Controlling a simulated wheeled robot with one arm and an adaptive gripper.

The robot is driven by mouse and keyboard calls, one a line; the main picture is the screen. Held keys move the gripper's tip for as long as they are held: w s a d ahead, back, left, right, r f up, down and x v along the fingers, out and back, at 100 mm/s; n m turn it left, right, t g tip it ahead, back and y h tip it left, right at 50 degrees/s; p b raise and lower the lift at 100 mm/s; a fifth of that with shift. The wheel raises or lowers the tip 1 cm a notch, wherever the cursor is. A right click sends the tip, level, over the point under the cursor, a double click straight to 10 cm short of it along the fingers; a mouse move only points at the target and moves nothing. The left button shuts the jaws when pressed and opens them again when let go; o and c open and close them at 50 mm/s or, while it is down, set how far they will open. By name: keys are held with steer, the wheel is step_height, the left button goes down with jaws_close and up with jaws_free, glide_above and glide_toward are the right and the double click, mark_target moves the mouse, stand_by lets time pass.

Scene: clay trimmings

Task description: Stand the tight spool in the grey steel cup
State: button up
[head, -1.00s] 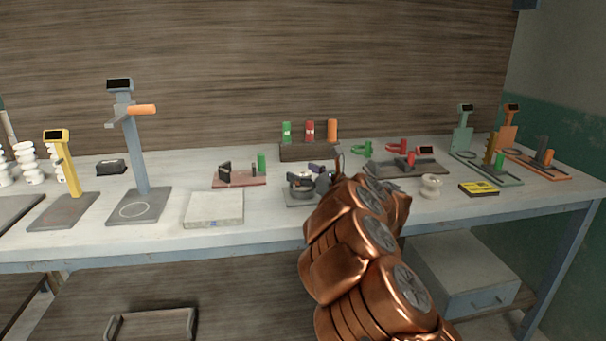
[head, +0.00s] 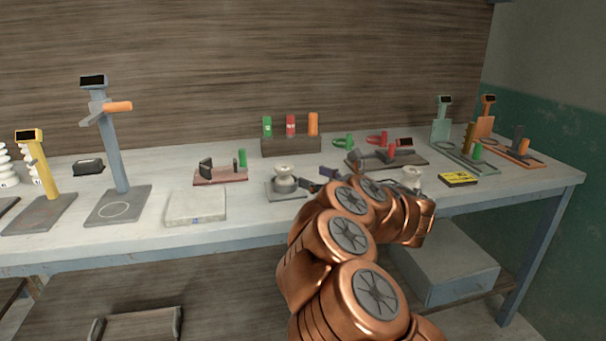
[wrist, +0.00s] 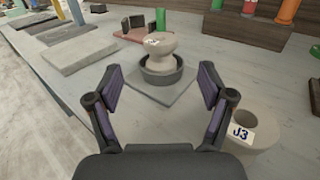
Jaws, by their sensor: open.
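A pale, flanged spool (head: 284,172) stands upright in the grey steel cup (head: 285,185), which sits on a thin grey plate. In the wrist view the spool (wrist: 159,45) rises from the dark cup (wrist: 161,76), its lower end hidden by the rim. My gripper (head: 318,178) is to the right of the cup in the head view. In the wrist view my gripper (wrist: 158,88) has its two fingers wide apart, with nothing between them, and the cup is ahead of them. The fingers do not appear to touch the spool.
A second pale spool labelled J3 (wrist: 252,130) stands close by my right finger; a pale spool also shows right of my arm in the head view (head: 412,178). A pale slab (head: 196,206) lies left of the cup. A dark block with coloured cylinders (head: 291,146) stands behind.

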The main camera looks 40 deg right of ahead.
steer(key=shift+s+d, duration=0.15)
steer(key=shift+s, duration=0.4)
